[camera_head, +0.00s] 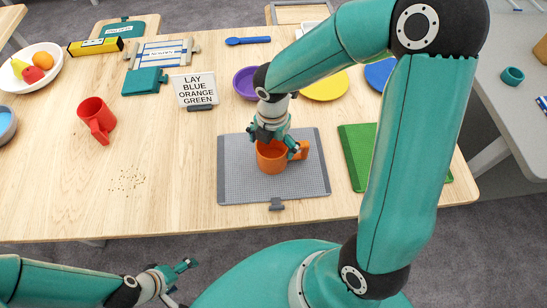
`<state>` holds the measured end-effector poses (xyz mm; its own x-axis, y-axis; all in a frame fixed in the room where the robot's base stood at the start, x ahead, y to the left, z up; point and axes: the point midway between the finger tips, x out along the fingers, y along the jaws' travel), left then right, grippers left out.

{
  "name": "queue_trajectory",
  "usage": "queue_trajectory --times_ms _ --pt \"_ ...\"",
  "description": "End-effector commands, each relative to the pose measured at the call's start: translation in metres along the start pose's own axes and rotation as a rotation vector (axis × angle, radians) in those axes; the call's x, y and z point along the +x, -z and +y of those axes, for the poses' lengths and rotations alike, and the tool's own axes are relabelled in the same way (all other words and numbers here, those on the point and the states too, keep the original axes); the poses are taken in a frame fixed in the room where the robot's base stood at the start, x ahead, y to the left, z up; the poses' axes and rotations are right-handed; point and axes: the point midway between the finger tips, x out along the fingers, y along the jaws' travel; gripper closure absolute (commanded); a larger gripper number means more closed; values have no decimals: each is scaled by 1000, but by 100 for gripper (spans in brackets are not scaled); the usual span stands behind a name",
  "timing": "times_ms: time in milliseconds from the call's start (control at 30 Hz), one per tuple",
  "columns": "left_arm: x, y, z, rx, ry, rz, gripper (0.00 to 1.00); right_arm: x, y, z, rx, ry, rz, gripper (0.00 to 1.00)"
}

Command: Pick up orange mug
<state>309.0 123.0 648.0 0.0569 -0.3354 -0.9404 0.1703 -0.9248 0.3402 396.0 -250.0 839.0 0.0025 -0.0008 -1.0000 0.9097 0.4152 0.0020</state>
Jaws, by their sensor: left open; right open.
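The orange mug (271,159) stands upright on a grey studded mat (236,182) at the middle of the table, its handle pointing right. My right gripper (274,139) is directly above the mug, open, with its fingers at the mug's rim. The fingers cover part of the rim, and I cannot tell whether they touch it. My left gripper (181,277) is open and empty at the lower left, in front of the table's near edge and away from the mug.
A sign (194,90) reads "LAY BLUE ORANGE GREEN". Purple bowl (246,83), yellow plate (325,87) and blue plate (380,73) lie behind; a green mat (354,147) lies right.

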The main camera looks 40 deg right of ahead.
Motion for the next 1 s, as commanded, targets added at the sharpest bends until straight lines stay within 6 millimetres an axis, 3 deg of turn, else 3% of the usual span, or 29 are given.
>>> queue_trajectory --times_ms 33,200,500,900,1000 --pt "3 0 -1 0 0 0 14 12 1 -1 1 5 4 0" --pt "6 0 -2 0 0 0 14 33 0 -1 0 3 2 0" --pt "6 0 -2 0 0 0 14 36 0 0 1 0 2 0" --pt "6 0 -2 0 0 0 14 36 0 0 1 -1 2 64" --pt "6 0 -2 0 0 0 14 37 0 0 1 -1 2 64"
